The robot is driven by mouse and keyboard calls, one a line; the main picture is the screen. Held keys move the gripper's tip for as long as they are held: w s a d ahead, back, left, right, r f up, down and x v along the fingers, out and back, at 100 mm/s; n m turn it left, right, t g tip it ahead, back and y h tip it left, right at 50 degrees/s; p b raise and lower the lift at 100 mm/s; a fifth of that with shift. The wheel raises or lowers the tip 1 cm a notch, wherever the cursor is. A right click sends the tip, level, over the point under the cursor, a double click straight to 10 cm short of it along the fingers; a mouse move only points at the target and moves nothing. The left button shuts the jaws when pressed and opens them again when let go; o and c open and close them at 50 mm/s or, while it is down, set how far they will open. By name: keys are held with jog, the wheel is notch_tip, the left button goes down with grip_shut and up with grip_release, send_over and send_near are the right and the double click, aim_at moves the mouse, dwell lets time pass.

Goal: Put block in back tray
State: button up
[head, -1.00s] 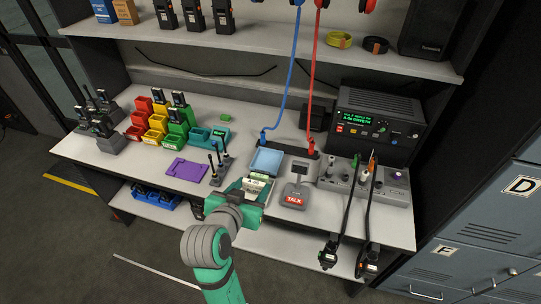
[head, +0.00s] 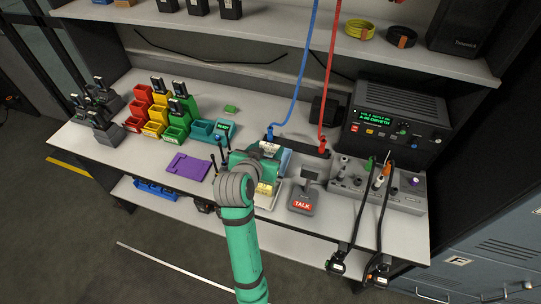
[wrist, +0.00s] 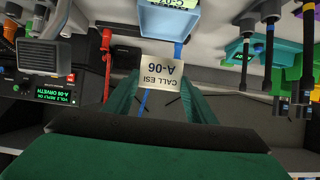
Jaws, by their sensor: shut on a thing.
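My gripper (head: 265,154) is shut on a small block (head: 269,147) with a white label. In the wrist view, the block (wrist: 163,76) sits between the green fingers, its label reading "CALL ESI A-06" upside down. The light-blue back tray (head: 286,161) shows beside and behind my gripper, which hides much of it. The tray (wrist: 164,22) also shows at the top of the wrist view. The held block looks above or near it; its height over it is unclear. A pale front tray (head: 268,204) with a yellowish block (head: 264,189) lies nearer me, partly hidden by my arm.
A grey TALK microphone (head: 305,196) stands right of the trays, with a switch panel (head: 375,185) and radio (head: 397,122) beyond. Blue (head: 296,75) and red (head: 328,75) cables hang behind. A purple plate (head: 190,167), upright antennas and coloured bins (head: 176,133) stand left.

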aim_at(270, 153)
jog(key=w+f, duration=0.1)
jog(key=w+d+f, duration=0.1)
jog(key=f, duration=0.1)
jog(key=w+f, duration=0.1)
jog(key=shift+w+d+f, duration=0.15)
jog(key=shift+d, duration=0.15)
jog(key=shift+w+f, duration=0.8)
jog(key=shift+f, duration=1.5)
jog(key=shift+f, duration=0.15)
jog(key=o, duration=1.1)
jog(key=shift+c, duration=0.2)
